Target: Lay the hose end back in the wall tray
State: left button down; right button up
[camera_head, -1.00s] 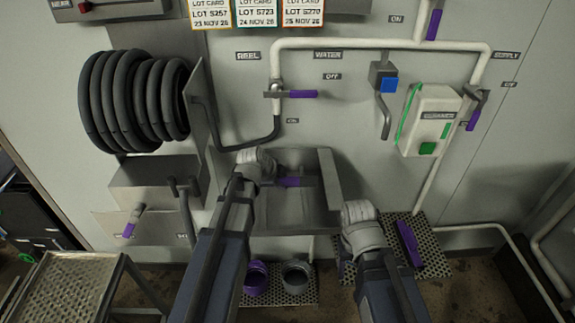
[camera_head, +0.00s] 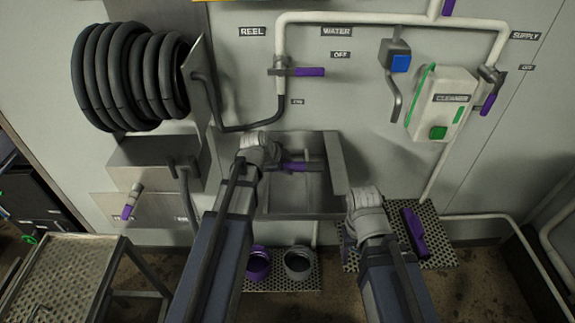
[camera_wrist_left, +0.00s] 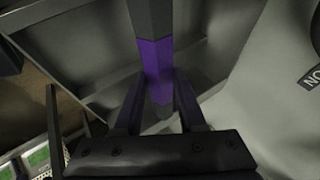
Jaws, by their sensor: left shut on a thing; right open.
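The wall tray (camera_head: 305,205) is an open grey metal box on the wall, centre of the head view. My left gripper (camera_head: 272,162) is at the tray's left part, shut on the hose end (camera_head: 296,166), whose purple part sticks out to the right over the tray. In the left wrist view the purple part (camera_wrist_left: 155,65) of the hose end sits between my left fingers (camera_wrist_left: 157,110), with a dark grey part beyond it. I cannot tell whether it touches the tray floor. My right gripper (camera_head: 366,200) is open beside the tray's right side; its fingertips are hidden.
A coiled black hose (camera_head: 130,75) hangs on the reel at left. A purple-handled valve (camera_head: 308,72) is on the pipe above the tray. A purple cup (camera_head: 258,265) and a grey cup (camera_head: 299,262) stand below. A perforated cart (camera_head: 60,280) is at lower left.

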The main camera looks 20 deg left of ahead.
pick_arm(q)
jog(key=shift+f+b, duration=2.6)
jog(key=shift+f, duration=0.35)
pick_arm(e)
jog(key=shift+f, duration=3)
pick_arm(q)
jog(key=shift+f+b, duration=0.3)
jog(key=shift+f, duration=0.05)
pick_arm(e)
jog(key=shift+f, duration=0.3)
pick_arm(q)
jog(key=shift+c, duration=2)
grip_release()
jog(key=p+v, duration=0.6)
jog(key=v, duration=0.2)
pick_arm(e)
notch_tip(320, 180, up, 6)
pick_arm(q)
jog(key=shift+f, duration=0.1)
pick_arm(e)
jog(key=shift+r, duration=0.1)
